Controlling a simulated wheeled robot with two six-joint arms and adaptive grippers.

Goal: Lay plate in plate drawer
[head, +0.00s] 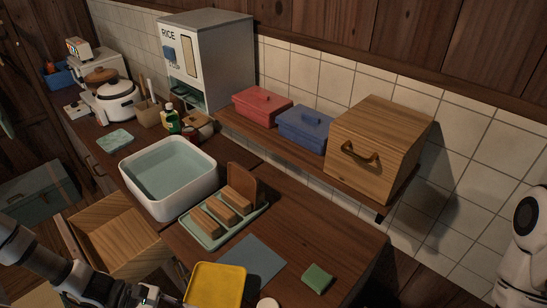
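A yellow square plate with a raised rim (217,287) is at the bottom middle, by the counter's front edge, cut off by the frame. My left arm comes in from the lower left, and its gripper (170,299) is at the plate's left edge. The fingers are dark and partly out of frame, so I cannot tell whether they grip the plate. An open wooden drawer (114,238) juts out from the counter front at the lower left, above my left arm; its visible inside looks empty. My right arm shows at the right edge; its gripper is out of view.
A white basin of water (168,208) and a green tray (208,239) with wooden blocks stand behind the drawer and plate. A blue-grey mat (252,262), a green sponge (317,277) and a small pale round object (268,303) lie nearby. A shelf above holds boxes.

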